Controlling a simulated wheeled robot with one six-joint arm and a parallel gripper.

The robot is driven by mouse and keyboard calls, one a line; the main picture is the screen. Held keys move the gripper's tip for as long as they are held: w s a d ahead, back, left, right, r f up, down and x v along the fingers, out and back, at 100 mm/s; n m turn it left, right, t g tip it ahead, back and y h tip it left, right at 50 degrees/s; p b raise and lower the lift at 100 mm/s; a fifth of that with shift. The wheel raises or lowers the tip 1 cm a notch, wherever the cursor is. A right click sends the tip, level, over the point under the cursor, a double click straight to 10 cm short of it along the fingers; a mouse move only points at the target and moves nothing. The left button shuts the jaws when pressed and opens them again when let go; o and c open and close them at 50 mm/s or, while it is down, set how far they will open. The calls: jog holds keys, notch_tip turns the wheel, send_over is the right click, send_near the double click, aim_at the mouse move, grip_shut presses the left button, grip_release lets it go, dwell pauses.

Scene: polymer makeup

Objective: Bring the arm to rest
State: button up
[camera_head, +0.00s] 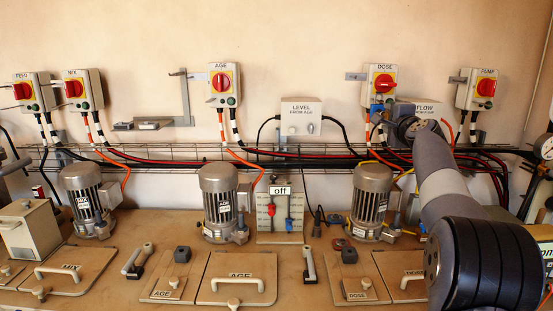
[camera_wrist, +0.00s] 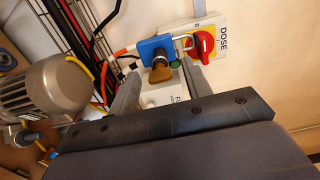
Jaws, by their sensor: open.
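My arm (camera_head: 440,170) reaches up from the lower right in the head view to the wall. My gripper (camera_head: 384,117) is just below the DOSE switch box (camera_head: 380,84). In the wrist view my gripper (camera_wrist: 161,70) is open, one grey finger on each side of a brass-coloured piece under a blue padlock (camera_wrist: 155,48). The padlock's metal shackle reaches to the red DOSE knob (camera_wrist: 202,45). The padlock shows small and blue in the head view (camera_head: 377,108). I cannot tell whether the fingers touch anything.
The FLOW box (camera_head: 428,110) is right beside and behind my gripper. A wire cable tray (camera_head: 200,152) with cables runs along the wall below. A motor (camera_head: 370,194) stands below the DOSE box. The wall at upper centre (camera_head: 300,50) is clear.

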jog(key=shift+s, duration=0.1)
jog(key=s+b, duration=0.5)
jog(key=s, duration=0.5)
jog(key=w+m+p, duration=1)
jog(key=m+p, duration=0.3)
jog(key=m, duration=0.3)
jog(key=shift+p, duration=0.35)
